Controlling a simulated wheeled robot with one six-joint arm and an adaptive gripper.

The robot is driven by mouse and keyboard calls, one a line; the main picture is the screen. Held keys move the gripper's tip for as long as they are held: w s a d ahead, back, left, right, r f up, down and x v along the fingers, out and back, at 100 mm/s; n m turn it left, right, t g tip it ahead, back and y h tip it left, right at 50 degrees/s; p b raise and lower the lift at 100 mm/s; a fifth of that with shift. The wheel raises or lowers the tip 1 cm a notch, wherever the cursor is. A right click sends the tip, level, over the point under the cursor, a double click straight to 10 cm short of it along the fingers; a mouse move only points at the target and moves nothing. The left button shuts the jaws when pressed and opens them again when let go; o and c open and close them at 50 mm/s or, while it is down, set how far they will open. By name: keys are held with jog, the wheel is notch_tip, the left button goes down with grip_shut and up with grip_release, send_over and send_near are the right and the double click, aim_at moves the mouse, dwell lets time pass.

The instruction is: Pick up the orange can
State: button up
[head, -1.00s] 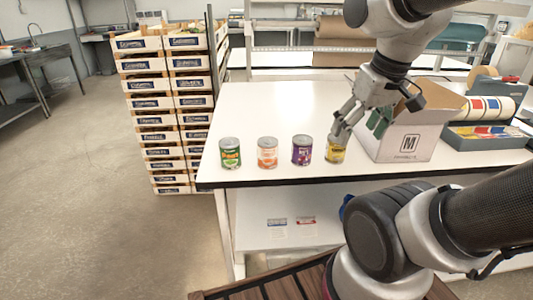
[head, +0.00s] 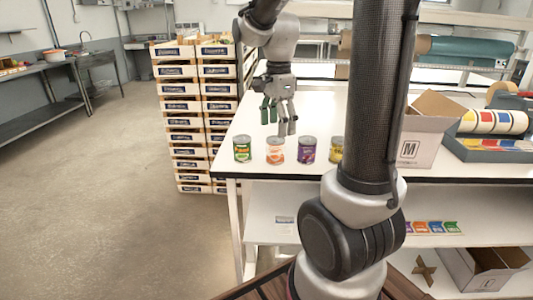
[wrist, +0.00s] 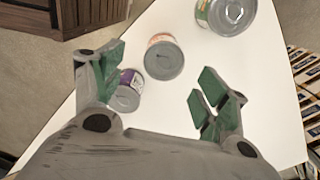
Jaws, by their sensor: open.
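The orange can (head: 275,151) stands upright on the white table (head: 238,128), second from the left in a row of cans. In the wrist view the orange can (wrist: 163,58) lies ahead, between and beyond the open fingers. My gripper (head: 278,116) is open and empty, pointing down just above and behind the orange can. It also shows in the wrist view (wrist: 155,88), with green pads on both sides. A green can (head: 242,149) stands to the left. A purple can (head: 307,150) stands to the right and is partly behind a finger in the wrist view (wrist: 128,93).
A yellow can (head: 337,149) is partly hidden by my arm. An open cardboard box (head: 411,148) and a tray of coloured items (head: 490,148) stand further right. Stacked crates (head: 190,120) stand beyond the table's left end. The table behind the cans looks clear.

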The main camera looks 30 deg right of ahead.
aim_at(276, 139)
jog(key=shift+m, duration=0.4)
jog(key=shift+f, duration=0.3)
jog(key=f, duration=0.7)
jog(key=shift+w+a+f, duration=0.1)
jog(key=shift+w, duration=0.15)
jog(key=c, duration=1.2)
